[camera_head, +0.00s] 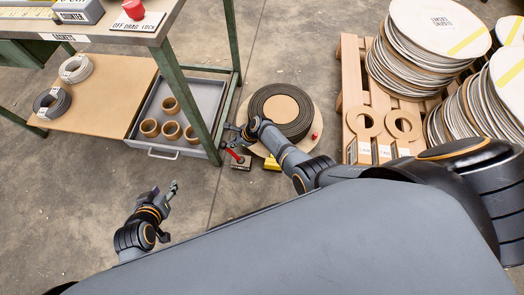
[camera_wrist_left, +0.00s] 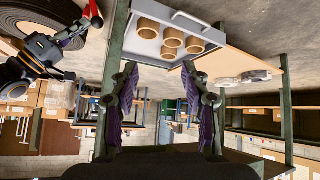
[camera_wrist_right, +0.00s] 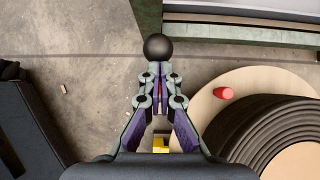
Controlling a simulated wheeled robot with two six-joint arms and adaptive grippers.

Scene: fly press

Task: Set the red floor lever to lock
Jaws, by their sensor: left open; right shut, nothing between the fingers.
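The red floor lever (camera_head: 236,156) stands low by the right front leg of the bench, with its base on the concrete floor. In the right wrist view a black ball knob (camera_wrist_right: 158,47) lies just beyond the fingertips, with a little red below it between the fingers. My right gripper (camera_head: 230,134) is shut and empty close to the lever's top; I cannot tell if it touches. The lever also shows in the left wrist view (camera_wrist_left: 92,10). My left gripper (camera_head: 169,191) is open and empty over bare floor, apart from the lever.
A dark coil on a round board (camera_head: 303,140) and a yellow block (camera_head: 272,164) are close to the lever. A grey tray (camera_head: 170,149) with several brown rings is under the bench. An "OFF DRAG LOCK" plate (camera_head: 138,22) is on the bench top. A loaded pallet stands right.

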